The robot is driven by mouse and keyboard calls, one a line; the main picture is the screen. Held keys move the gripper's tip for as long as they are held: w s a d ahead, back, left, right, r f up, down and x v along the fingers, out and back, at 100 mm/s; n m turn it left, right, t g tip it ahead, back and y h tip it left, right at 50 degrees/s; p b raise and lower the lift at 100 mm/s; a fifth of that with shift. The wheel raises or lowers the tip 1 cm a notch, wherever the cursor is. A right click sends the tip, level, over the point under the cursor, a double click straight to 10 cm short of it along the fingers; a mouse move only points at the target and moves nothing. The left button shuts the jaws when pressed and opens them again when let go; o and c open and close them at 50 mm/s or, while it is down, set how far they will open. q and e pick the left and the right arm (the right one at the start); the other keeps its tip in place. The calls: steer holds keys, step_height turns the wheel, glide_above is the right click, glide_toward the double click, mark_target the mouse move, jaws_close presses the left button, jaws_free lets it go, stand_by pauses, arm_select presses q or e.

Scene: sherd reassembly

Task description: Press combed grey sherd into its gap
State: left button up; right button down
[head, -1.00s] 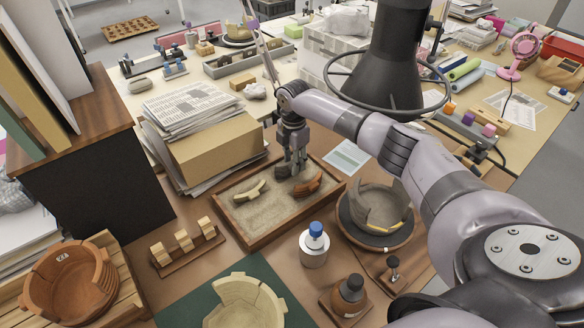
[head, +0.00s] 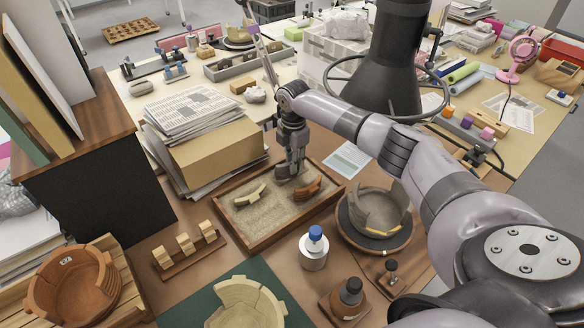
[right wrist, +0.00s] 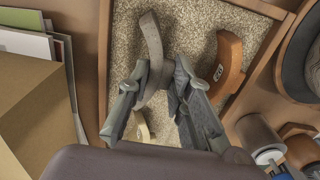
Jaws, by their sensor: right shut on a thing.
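My right gripper (head: 289,170) points down into the sand tray (head: 262,232). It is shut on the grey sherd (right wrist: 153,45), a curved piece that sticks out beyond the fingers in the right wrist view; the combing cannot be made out. In the head view the sherd (head: 281,173) shows only in part, low in the tray, and I cannot tell whether it touches the sand. The grey vessel (head: 365,212) stands on a round turntable (head: 347,228) right of the tray, with a yellow-orange strip along part of its broken rim. My left gripper is out of view.
A terracotta sherd (head: 308,188) and a cream sherd (head: 250,194) lie in the tray beside the gripper. A blue-capped bottle (head: 314,252) and a brown bottle (head: 349,298) stand near the turntable. A cardboard box (head: 218,153) with newspapers stands behind the tray.

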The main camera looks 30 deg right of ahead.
steer(key=shift+r+p, duration=2.6)
steer(key=shift+r, duration=0.25)
steer(key=shift+s+a, duration=0.1)
steer(key=shift+s, duration=0.05)
